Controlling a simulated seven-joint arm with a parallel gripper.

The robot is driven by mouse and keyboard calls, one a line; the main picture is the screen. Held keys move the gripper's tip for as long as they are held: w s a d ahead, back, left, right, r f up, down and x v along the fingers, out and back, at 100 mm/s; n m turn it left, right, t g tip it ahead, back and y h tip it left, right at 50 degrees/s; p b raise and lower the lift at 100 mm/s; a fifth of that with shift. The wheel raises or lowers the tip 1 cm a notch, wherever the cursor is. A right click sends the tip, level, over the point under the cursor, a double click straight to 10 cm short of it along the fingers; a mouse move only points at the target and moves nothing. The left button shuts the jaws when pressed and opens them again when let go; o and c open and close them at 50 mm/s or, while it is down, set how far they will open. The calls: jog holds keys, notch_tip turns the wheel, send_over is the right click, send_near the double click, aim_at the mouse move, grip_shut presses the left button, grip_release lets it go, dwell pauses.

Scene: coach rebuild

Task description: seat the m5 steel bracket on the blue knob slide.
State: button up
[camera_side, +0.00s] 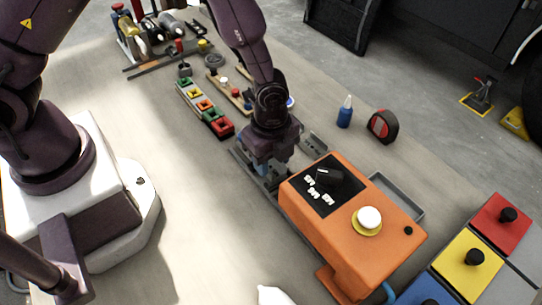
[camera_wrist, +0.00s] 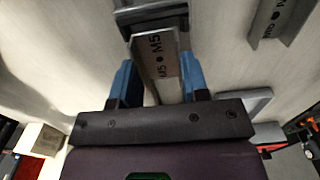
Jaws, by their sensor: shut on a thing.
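My gripper (camera_side: 272,168) is low over the table, just left of the orange control box. In the wrist view its two blue fingers (camera_wrist: 158,82) are shut on a steel bracket (camera_wrist: 160,62) marked M5. The bracket's far end meets a dark grey block (camera_wrist: 152,14); I cannot tell whether it rests on it. A second bracket (camera_wrist: 272,18) with the same kind of marking lies to the right, apart from the fingers. A blue panel (camera_side: 424,289) with a dark knob is at the lower right of the side view, beside yellow and red knobbed panels, well away from my gripper.
The orange control box (camera_side: 340,225) with a white button stands close right of my gripper. A grey tray (camera_side: 412,205) lies behind it. A coloured block row (camera_side: 203,105), a blue bottle (camera_side: 345,112) and a red tape measure (camera_side: 382,126) stand further back.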

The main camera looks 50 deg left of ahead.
aim_at(270, 167)
jog(key=shift+f, duration=0.6)
dwell(1.1)
jog(key=o, duration=1.5)
jog(key=shift+r, duration=3.05)
